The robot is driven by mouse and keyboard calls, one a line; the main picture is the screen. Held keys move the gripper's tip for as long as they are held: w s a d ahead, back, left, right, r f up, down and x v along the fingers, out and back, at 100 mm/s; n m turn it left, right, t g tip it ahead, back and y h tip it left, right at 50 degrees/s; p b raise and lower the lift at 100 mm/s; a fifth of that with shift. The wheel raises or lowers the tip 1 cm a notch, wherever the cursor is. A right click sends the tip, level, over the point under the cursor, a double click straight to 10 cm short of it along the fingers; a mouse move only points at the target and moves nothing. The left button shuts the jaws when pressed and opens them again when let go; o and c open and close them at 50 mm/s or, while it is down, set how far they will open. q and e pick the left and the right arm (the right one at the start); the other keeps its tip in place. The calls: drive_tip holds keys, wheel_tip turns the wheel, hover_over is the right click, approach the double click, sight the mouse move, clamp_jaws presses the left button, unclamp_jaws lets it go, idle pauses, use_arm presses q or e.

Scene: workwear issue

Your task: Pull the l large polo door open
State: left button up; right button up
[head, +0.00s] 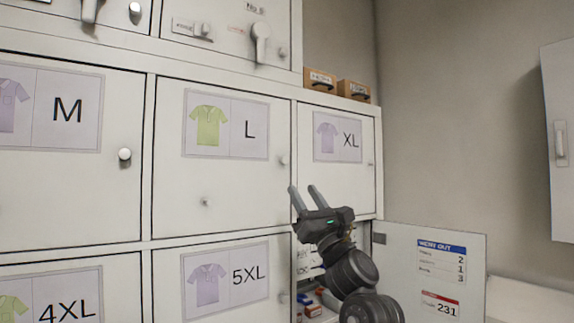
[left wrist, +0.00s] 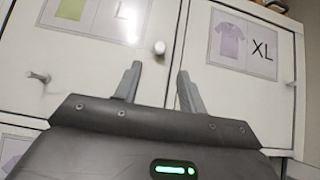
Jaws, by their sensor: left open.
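The L large polo door (head: 228,215) is shut, with a green polo picture and the letter L; part of it shows in the left wrist view (left wrist: 75,62). A small round knob (head: 283,160) sits at its right edge, and this knob (left wrist: 159,47) shows just beyond the fingertips in the wrist view. A second small knob (head: 206,201) sits lower, near the door's middle. My left gripper (head: 302,190) is open and empty, below and right of the edge knob, fingers pointing up toward the doors. My right gripper is not in view.
The XL door (head: 345,185) is shut, right of L. Below it a compartment stands open, its door (head: 470,240) swung right, with small items inside. Shut M (head: 60,200) and 5XL (head: 215,312) doors adjoin. Boxes (head: 353,90) stand on top. A white wall cabinet (head: 558,190) is far right.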

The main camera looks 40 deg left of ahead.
sight(286, 161)
use_arm(q)
drive_tip(key=p+x, duration=0.5)
drive_tip(key=x, duration=0.4)
drive_tip(key=shift+a+r, duration=0.15)
drive_tip(key=shift+r, duration=0.15)
drive_tip(key=shift+w+a+r+p, duration=0.2)
drive_tip(key=shift+a+r+p, duration=0.1)
drive_tip(key=shift+a+p, duration=0.15)
drive_tip(key=shift+c, duration=0.4)
clamp_jaws()
